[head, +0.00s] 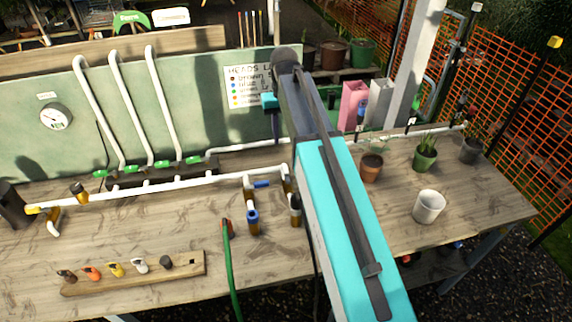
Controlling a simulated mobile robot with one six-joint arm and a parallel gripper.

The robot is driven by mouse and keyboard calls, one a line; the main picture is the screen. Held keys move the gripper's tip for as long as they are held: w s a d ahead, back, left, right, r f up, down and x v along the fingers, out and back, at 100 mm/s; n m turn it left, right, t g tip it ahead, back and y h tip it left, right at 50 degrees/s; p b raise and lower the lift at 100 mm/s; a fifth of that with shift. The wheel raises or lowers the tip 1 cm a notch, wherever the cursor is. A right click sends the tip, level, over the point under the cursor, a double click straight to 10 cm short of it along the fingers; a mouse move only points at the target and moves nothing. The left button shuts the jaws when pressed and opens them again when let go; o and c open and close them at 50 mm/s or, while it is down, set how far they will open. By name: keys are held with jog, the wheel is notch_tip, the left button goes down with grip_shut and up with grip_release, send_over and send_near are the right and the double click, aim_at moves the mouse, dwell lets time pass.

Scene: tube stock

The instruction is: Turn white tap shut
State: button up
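A white pipe (190,183) runs along the back of the wooden bench. Fittings with blue parts hang from its right end: a blue lever (262,184) and a blue collar (252,216). Several green-handled taps (162,163) sit at the feet of the upright white pipes. I cannot pick out a white-handled tap for certain; a white knob-like piece (138,265) stands in a wooden rack. My arm crosses the picture centre and hides part of the bench. My gripper (275,128) seems to be the small dark end beneath a turquoise part, above the pipe. Its fingers are not clear.
A green hose (231,270) lies over the front bench edge. The wooden rack (190,264) holds several coloured pieces. A white pot (428,206) and potted plants (425,152) stand on the right. A green backboard (205,120) with a gauge (56,117) rises behind.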

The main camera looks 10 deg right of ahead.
aim_at(285, 167)
jog(key=shift+f+b, duration=4.15)
jog(key=shift+f, duration=2.45)
